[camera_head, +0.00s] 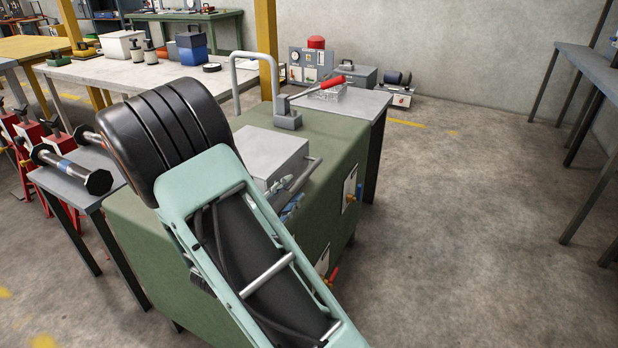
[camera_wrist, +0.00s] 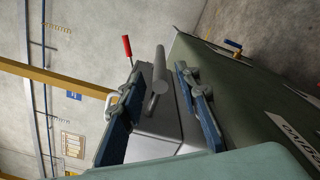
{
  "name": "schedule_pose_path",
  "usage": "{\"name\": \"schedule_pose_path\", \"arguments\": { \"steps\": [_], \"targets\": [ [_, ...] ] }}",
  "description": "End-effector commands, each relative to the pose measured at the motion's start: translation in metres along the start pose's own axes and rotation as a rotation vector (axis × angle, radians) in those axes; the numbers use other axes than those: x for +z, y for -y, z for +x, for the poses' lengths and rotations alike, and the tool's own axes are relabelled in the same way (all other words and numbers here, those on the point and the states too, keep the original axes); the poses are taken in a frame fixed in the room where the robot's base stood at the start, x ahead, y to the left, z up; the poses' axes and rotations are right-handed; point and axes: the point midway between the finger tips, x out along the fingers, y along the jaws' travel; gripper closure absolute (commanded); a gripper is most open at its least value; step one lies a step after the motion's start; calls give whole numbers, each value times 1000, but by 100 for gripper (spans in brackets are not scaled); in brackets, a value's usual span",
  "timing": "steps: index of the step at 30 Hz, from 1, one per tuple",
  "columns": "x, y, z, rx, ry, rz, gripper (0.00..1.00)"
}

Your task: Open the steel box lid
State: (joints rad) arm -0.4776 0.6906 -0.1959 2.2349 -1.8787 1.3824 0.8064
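The grey steel box (camera_head: 266,152) sits on top of the green cabinet (camera_head: 327,140), and its lid looks closed. A round grey bar handle (camera_head: 305,174) runs along the box's right side. My gripper (camera_head: 293,205) is low beside that side, partly hidden by my arm in the head view. In the wrist view, the blue fingers of my gripper (camera_wrist: 158,72) are spread apart. The bar handle (camera_wrist: 159,72) shows between them, with a visible gap on each side. The box (camera_wrist: 165,120) fills the space behind the bar. I cannot tell any contact.
A red-handled clamp (camera_head: 288,116) and a tall bent grey tube (camera_head: 236,75) stand at the cabinet's back edge. A grey side table (camera_head: 357,103) adjoins the far end. A dumbbell (camera_head: 75,170) lies on a small table at left. The floor (camera_head: 480,220) at right is clear.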

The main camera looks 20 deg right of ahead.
Motion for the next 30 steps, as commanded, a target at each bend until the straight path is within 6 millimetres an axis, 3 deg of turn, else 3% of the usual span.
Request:
{"name": "schedule_pose_path", "arguments": {
  "steps": [6,12,25,30],
  "targets": [
    [1,2,44,-2,5,2,70],
    [0,1,72,-2,2,2,70],
    [1,1,82,-2,1,0,70],
    [1,1,82,-2,1,0,89]
  ]
}}
